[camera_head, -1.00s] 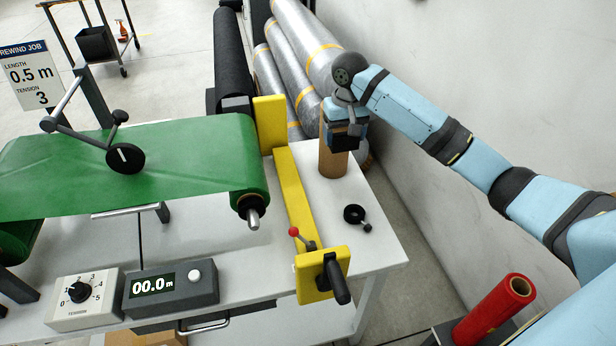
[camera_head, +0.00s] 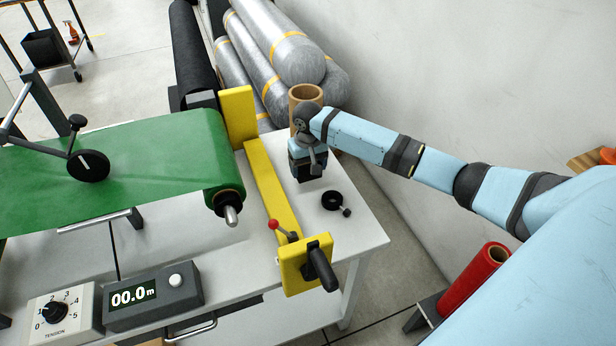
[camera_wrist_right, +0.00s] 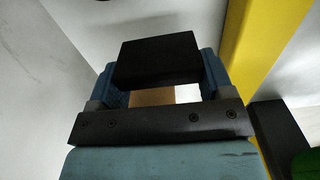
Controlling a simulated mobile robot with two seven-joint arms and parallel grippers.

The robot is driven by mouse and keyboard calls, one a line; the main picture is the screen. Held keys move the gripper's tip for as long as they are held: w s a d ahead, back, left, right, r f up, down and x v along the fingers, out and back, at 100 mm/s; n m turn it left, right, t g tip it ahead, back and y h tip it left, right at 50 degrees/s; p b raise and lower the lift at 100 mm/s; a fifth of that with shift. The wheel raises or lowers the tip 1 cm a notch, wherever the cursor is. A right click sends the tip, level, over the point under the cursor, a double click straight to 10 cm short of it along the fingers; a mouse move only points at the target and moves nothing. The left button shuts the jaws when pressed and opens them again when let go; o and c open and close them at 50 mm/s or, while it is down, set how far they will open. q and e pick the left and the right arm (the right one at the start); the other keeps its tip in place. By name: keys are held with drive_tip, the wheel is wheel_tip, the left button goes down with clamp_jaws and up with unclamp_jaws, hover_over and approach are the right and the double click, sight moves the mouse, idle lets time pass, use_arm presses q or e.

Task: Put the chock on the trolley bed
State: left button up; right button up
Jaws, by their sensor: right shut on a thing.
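My right gripper (camera_head: 308,165) is shut on a black block, which I take to be the chock (camera_wrist_right: 155,58). In the right wrist view the block sits between the two blue fingers. In the head view the gripper points down over the white table's right end, beside the yellow bar; its height above the table is hard to tell. The block is mostly hidden there. My left gripper is not in view. I cannot make out a trolley bed for certain; a wheeled stand (camera_head: 88,42) with a black bin is at the upper left.
A brown tube (camera_head: 306,93) stands just behind the gripper. A black ring (camera_head: 332,200) lies in front of it on the white table (camera_head: 365,225). The yellow bar (camera_head: 270,185) is left.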

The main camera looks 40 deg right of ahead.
sight(308, 177)
wheel_tip(308, 177, down, 4)
drive_tip(key=shift+f, duration=0.15)
idle(0.3)
drive_tip(key=o, duration=1.1)
drive_tip(key=shift+f, duration=0.1)
